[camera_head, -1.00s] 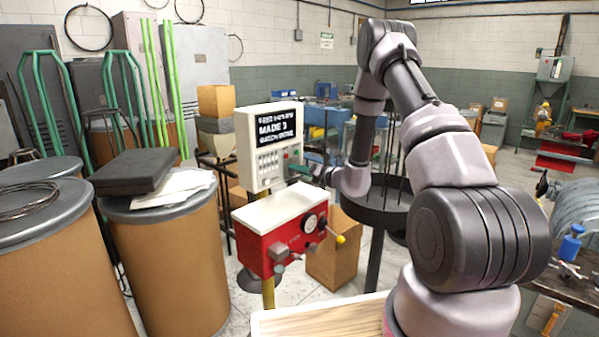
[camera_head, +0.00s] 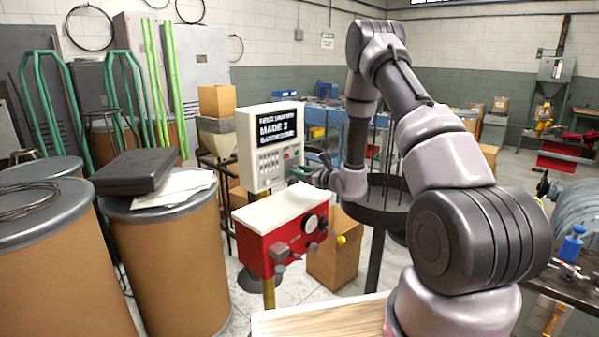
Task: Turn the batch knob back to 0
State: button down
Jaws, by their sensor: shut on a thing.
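The pale control box (camera_head: 268,165) stands above the red machine, its dark display (camera_head: 270,128) seeming to read "MADE 2". My gripper (camera_head: 302,172) reaches in from the right at the box's front, below and right of the display. It is shut on the batch knob, which is mostly hidden by the fingers at this angle. I cannot read the knob's pointer or scale.
A round dark tray (camera_head: 378,217) with upright rods stands close behind my wrist. Large brown drums (camera_head: 165,265) stand at the left.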

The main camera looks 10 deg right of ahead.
jog(key=shift+a+n, duration=0.1)
jog(key=shift+n, duration=0.4)
jog(key=c, duration=0.5)
grip_release()
jog(key=v, duration=1.1)
jog(key=shift+a, duration=0.1)
